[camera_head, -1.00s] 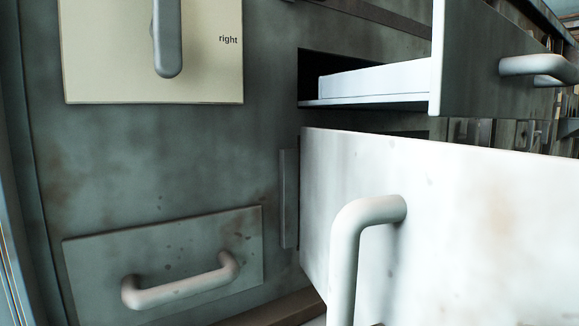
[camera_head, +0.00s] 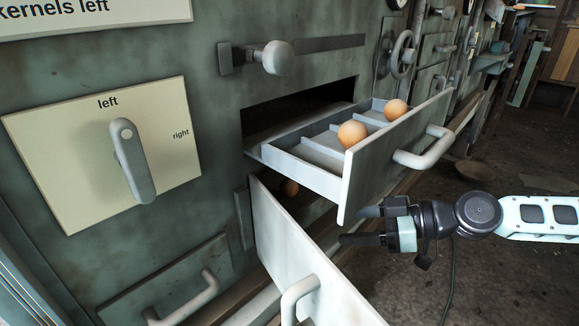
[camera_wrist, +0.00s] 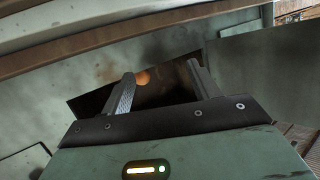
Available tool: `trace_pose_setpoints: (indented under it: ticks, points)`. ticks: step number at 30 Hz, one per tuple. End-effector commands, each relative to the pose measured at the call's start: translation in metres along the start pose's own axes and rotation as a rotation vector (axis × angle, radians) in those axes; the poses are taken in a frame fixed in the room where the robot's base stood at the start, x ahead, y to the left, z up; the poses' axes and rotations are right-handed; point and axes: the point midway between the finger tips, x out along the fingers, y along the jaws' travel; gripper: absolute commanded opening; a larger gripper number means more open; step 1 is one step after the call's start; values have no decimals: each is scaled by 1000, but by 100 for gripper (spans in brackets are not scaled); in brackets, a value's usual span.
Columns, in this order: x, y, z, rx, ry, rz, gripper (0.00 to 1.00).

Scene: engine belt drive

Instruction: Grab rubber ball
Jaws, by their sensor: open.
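Two orange-brown balls, one nearer (camera_head: 352,133) and one farther (camera_head: 396,109), sit in compartments of the open upper drawer (camera_head: 312,175). My gripper (camera_head: 362,226) is open and empty, in front of the upper drawer's lower edge and to the right of the lower door. In the wrist view an orange ball (camera_wrist: 143,78) shows between the open fingers of my gripper (camera_wrist: 160,72), some way beyond them in a dark opening. Its far surroundings are shadowed.
A lever (camera_head: 134,160) sits on a cream panel marked left and right. The upper drawer has a handle (camera_head: 425,148), as does the lower door (camera_head: 300,296). A knob (camera_head: 272,57) stands above the drawer.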

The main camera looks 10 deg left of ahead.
Motion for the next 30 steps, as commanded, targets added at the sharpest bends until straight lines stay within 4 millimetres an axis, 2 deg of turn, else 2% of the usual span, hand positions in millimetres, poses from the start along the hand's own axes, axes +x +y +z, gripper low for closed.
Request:
trace_pose_setpoints:
  ticks: [1,3,6,8,11,21,24,30]
  points:
    - [-13,12,-20,-10,51,38,61]
    - [-24,26,-32,-30,101,81,61]
    - [-32,37,-40,-48,139,116,61]
    - [-30,40,-42,-55,149,126,61]
    - [-17,43,-43,-59,151,127,61]
    - [54,50,-52,-58,149,125,61]
    - [70,53,-55,-56,149,126,61]
    - [85,55,-59,-55,149,127,61]
